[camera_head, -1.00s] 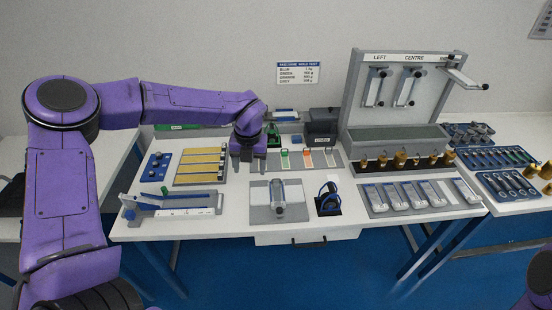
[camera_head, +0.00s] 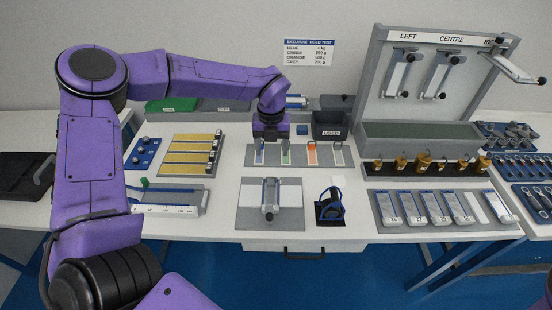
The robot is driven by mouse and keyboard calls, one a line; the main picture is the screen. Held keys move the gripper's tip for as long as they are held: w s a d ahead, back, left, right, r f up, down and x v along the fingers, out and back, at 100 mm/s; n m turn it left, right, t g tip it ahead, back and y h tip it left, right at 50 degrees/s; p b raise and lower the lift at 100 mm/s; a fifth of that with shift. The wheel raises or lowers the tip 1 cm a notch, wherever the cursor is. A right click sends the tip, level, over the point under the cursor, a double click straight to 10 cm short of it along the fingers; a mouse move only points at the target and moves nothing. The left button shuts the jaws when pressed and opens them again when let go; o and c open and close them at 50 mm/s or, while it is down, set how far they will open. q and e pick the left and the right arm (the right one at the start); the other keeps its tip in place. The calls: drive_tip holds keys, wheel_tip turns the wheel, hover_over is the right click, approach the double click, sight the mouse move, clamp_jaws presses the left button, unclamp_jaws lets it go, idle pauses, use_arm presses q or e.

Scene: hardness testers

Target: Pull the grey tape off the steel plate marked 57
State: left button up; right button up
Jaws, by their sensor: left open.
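Several pale steel plates lie in a grey rack at the front right, among them one plate (camera_head: 432,207). Their marks are too small to read, so I cannot tell which is 57. Upright cards with blue (camera_head: 260,150), green (camera_head: 286,152), orange (camera_head: 311,153) and grey (camera_head: 338,153) bands stand in a grey holder (camera_head: 298,162) at mid-table. I cannot tell whether the grey-banded one is the grey tape. My left gripper (camera_head: 270,138) is open, pointing down at the holder's back left, behind the blue and green cards. My right gripper is out of view.
A roller device (camera_head: 270,197) on a grey mat and a blue-handled tool (camera_head: 330,205) stand at the front. A black bin marked used (camera_head: 331,127) is behind the holder. A hanging stand (camera_head: 437,85) rises at the right, with brass weights (camera_head: 423,163) before it.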

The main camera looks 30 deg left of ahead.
sight(271, 190)
use_arm(q)
drive_tip(key=f, duration=0.1)
drive_tip(key=f+b, duration=0.2)
drive_tip(key=shift+s+a+f, duration=0.15)
drive_tip(key=shift+s+f, duration=0.1)
drive_tip(key=shift+f, duration=0.05)
drive_tip(key=shift+w+f, duration=0.1)
drive_tip(key=shift+f, duration=0.15)
wheel_tip(271, 190, down, 9)
drive_tip(key=shift+r+p, duration=0.1)
drive_tip(key=shift+p, duration=0.85)
drive_tip(key=shift+f, duration=0.55)
clamp_jaws()
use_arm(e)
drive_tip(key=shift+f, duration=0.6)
